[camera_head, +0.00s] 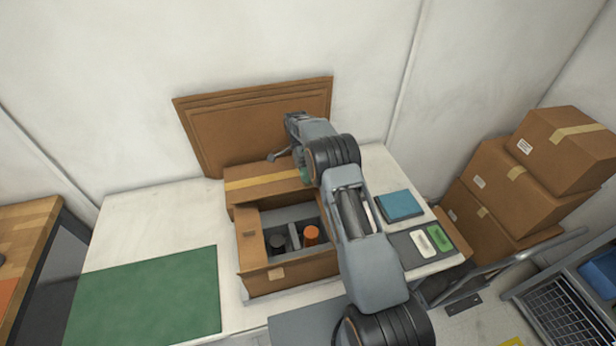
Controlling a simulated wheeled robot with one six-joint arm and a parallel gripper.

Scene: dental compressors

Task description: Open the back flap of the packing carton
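The brown packing carton (290,274) stands on the white table, with its middle open. Dark and grey parts and an orange cylinder (311,235) show inside. Brown cardboard flanks the opening at the left and front. Along its back edge lies a brown cardboard piece with yellow tape (262,183); I cannot tell whether it is the back flap or a separate box. My gripper (283,138) is over the back right of that piece, in front of upright cardboard sheets. It seems to hold nothing. My arm hides the carton's right side, and the finger gap is unclear.
Flat cardboard sheets (235,128) lean on the wall behind the carton. A green mat (150,295) lies at left. A blue box (400,205) and a grey tray (408,243) sit right of my arm. Stacked cartons (513,190) stand farther right. The table's left back is clear.

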